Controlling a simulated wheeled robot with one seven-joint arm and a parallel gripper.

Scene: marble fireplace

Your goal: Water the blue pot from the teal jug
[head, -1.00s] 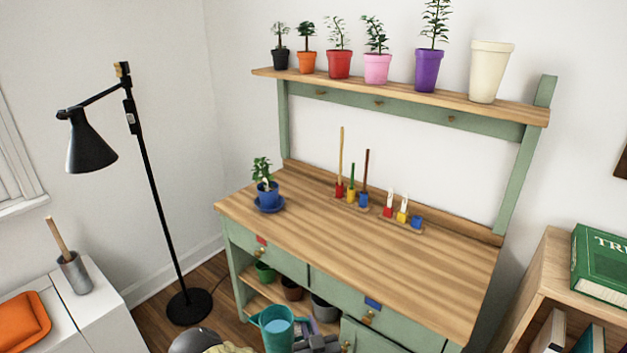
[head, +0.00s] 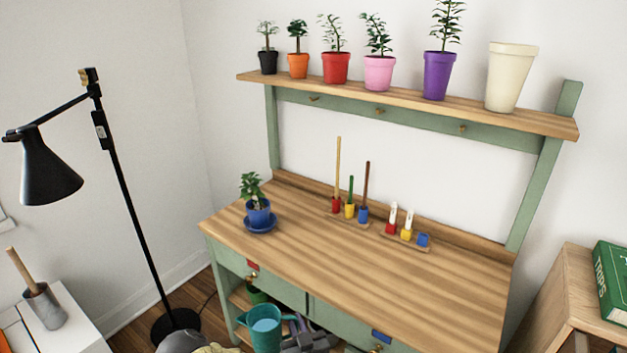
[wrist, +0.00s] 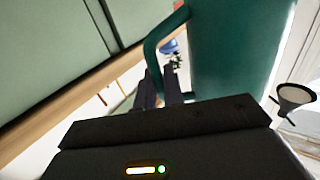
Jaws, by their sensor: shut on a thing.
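The blue pot (head: 259,217) holds a small green plant and stands on a blue saucer (head: 262,227) at the left end of the bench top. The teal jug (head: 265,326) is upright at the bottom of the head view, in front of the bench and lower than its top. Pale blue water shows inside it. My gripper (head: 303,334) is shut on the jug's handle, to the right of its body. In the wrist view the jug (wrist: 235,50) fills the upper middle, and its handle (wrist: 152,55) runs between my fingers.
The bench top (head: 400,285) is clear in front of two racks of small tools. Several potted plants and a cream pot (head: 510,77) line the upper shelf (head: 400,95). A black floor lamp (head: 50,170) stands at left. A bookcase (head: 560,300) is at right.

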